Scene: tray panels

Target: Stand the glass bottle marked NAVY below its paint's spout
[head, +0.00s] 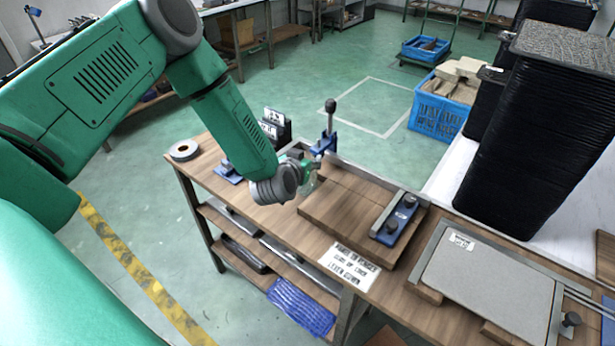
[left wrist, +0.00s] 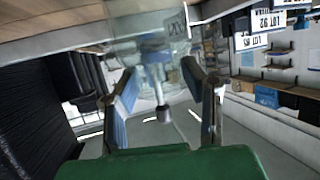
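My left gripper (head: 308,168) is low over the wooden bench, by the left end of a thick board. A clear glass thing (head: 312,185) shows at its fingertips. In the left wrist view the two fingers (left wrist: 160,72) are apart, with a see-through glass body (left wrist: 140,28) at their tips. A pale label (left wrist: 176,25) on it is too blurred to read, so I cannot tell that it is the NAVY bottle. I cannot tell whether the fingers press on the glass. No paint spout can be made out. My right gripper is not in view.
A blue-based lever (head: 329,112) stands close behind my left gripper. The board (head: 345,207) carries a blue fixture (head: 398,220). A printed card (head: 349,265), a grey plate (head: 480,275) and a tape roll (head: 184,150) lie on the bench. Tall black stacks (head: 530,120) rise at right.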

